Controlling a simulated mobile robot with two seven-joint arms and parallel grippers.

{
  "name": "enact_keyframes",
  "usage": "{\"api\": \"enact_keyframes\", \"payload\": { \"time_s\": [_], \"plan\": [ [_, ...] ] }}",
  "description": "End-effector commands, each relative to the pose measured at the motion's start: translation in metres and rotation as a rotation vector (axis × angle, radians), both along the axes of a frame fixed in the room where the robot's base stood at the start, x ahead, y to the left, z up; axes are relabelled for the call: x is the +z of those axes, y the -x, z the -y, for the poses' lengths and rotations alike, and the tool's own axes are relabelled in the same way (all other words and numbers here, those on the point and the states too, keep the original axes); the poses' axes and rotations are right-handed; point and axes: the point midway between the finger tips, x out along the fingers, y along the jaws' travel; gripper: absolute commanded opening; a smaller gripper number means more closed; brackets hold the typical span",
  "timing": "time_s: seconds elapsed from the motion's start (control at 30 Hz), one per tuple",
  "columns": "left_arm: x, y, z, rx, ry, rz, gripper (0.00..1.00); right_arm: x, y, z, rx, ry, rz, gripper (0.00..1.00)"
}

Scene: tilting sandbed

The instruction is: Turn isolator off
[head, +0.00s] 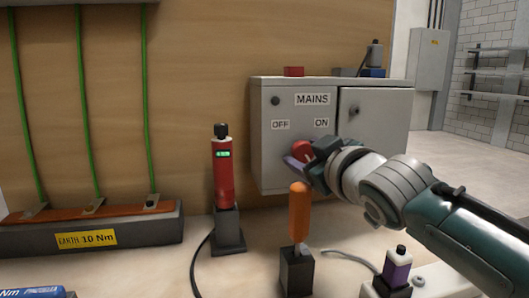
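The isolator is a grey metal box (270,165) on the wooden panel, labelled MAINS (312,99). Its front carries an OFF label (280,125) on the left and an ON label (321,122) on the right. A red knob (302,147) shows below and between these labels. My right gripper (306,162) is at the knob, its fingers close around or beside it. The fingers and wrist hide part of the knob, so its pointing direction and any firm contact cannot be told. My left gripper is not in view.
On the bench stand a red tool with a green display (223,175), an orange-handled screwdriver in a black holder (298,210) and a purple bottle-like tool (397,268). An earth bar (100,235) with green wires is at left. A closed grey door (372,125) adjoins the knob panel.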

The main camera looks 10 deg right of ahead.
Motion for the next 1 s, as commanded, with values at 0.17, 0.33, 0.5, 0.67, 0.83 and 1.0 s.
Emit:
{"api": "enact_keyframes", "payload": {
  "time_s": [0.17, 0.33, 0.5, 0.67, 0.83, 1.0],
  "plan": [
    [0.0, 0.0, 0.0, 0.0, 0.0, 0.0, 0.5, 0.0, 0.0, 0.0, -0.001, -0.002, -0.001, 0.8],
    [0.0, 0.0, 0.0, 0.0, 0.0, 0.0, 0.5, 0.0, 0.0, 0.001, -0.002, -0.002, -0.001, 0.8],
    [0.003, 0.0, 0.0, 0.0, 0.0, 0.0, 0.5, 0.001, 0.006, 0.001, -0.001, -0.003, -0.002, 0.8],
    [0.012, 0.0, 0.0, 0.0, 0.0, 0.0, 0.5, 0.005, 0.027, 0.003, -0.001, -0.002, -0.003, 0.8],
    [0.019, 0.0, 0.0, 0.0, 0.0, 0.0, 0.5, 0.008, 0.057, 0.005, 0.0, -0.002, -0.002, 0.8],
    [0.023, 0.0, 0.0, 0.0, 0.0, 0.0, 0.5, 0.01, 0.083, 0.007, -0.001, -0.002, -0.002, 0.8]
  ]
}}
